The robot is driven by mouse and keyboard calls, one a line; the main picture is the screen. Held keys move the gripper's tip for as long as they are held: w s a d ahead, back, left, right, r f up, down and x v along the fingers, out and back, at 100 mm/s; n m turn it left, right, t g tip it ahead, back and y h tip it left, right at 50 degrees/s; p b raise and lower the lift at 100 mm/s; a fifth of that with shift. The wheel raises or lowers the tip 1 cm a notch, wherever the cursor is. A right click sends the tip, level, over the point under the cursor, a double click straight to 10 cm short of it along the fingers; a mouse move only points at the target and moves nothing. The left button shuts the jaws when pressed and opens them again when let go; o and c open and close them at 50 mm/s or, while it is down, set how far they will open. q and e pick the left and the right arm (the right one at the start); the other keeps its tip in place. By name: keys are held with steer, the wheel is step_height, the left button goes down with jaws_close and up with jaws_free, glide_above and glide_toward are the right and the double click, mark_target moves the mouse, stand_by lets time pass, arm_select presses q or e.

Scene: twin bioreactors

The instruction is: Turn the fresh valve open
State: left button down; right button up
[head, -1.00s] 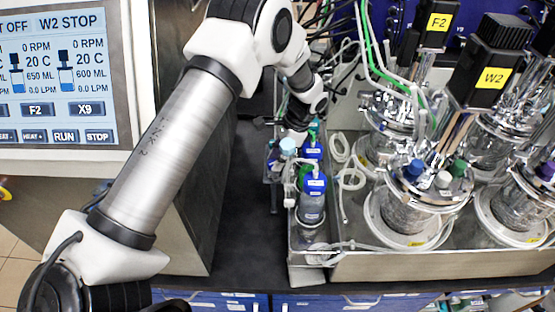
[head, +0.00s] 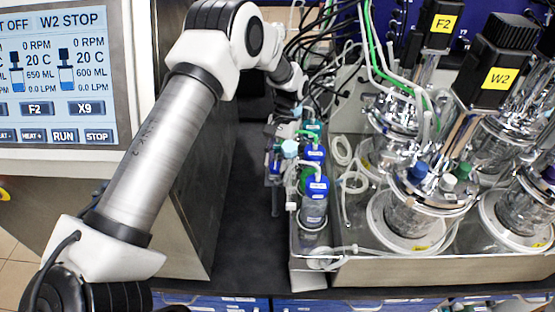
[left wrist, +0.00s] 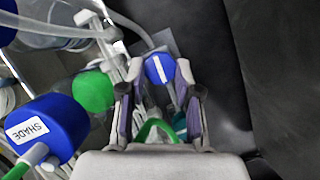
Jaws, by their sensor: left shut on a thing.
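My left gripper (left wrist: 160,100) shows in the left wrist view with one finger on each side of a round blue knob (left wrist: 160,68) that has a white stripe. It is shut on this knob; the stripe runs roughly along the picture's vertical, slightly tilted. A green round knob (left wrist: 93,91) sits just left of the fingers. A green tube loop (left wrist: 156,130) lies between the fingers, nearer the palm. In the head view my left gripper (head: 283,125) is small, beside the bottle rack, and its fingertips are hard to make out. I cannot read which knob is the fresh valve. My right gripper is out of view.
A bottle with a blue cap labelled SHADE (left wrist: 45,128) stands close left of the gripper. Blue-capped bottles (head: 317,190) stand in the rack. Glass reactors (head: 410,205) with tubing fill the right. A control screen (head: 55,75) is at left. The dark bench (head: 245,220) is clear.

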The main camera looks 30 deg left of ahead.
arm_select(q)
steer(key=shift+s+f+n, duration=0.1)
steer(key=shift+s+n, duration=0.05)
steer(key=shift+n, duration=0.25)
steer(key=c, duration=0.8)
jaws_free()
steer(key=shift+r, duration=0.2)
steer(key=v, duration=1.1)
steer(key=shift+w+a+r, duration=0.2)
steer(key=shift+r, duration=0.15)
